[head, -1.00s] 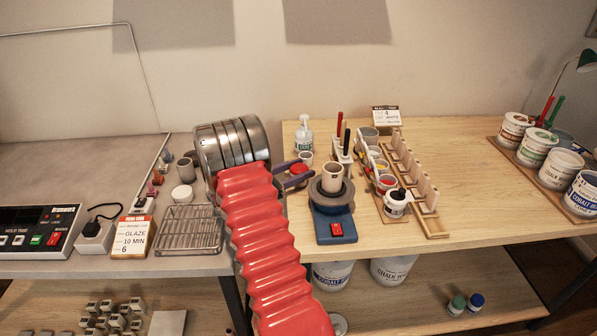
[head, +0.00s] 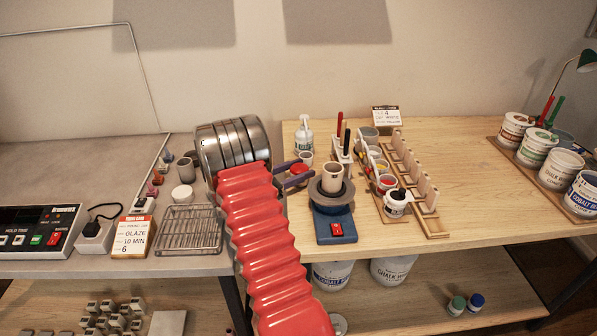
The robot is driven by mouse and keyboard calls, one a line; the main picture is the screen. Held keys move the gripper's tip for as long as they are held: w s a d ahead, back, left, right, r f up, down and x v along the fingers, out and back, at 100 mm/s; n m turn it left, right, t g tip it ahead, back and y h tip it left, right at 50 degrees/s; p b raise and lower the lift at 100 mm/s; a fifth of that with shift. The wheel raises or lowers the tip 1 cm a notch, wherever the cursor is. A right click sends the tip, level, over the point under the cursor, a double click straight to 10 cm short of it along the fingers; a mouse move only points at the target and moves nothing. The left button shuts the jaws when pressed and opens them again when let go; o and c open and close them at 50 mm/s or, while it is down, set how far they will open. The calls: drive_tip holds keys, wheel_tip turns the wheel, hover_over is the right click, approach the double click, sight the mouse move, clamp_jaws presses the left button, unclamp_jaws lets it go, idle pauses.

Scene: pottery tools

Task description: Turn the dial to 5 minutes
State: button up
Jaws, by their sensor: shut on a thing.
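A small round red thing (head: 300,168), which looks like a dial, sits near the left edge of the wooden table. My gripper (head: 294,173) reaches it from the left, with its dark fingers shut on its sides. The large metal wrist and red bellows of my arm hide part of the gripper and what lies below. Any minute marks or pointer on the red dial are too small to read. A control panel (head: 40,230) with a dark display, a "hold time" label and green and red buttons stands at the far left.
A blue wheel (head: 335,225) with a beige cup (head: 332,177) stands just right of the gripper. A white bottle (head: 304,137) and a small cup (head: 306,158) are behind it.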

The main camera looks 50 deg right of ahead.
drive_tip(key=o, duration=1.1)
drive_tip(key=shift+a, duration=0.1)
drive_tip(key=v, duration=1.3)
drive_tip(key=shift+w+a, duration=0.15)
drive_tip(key=shift+a, duration=0.2)
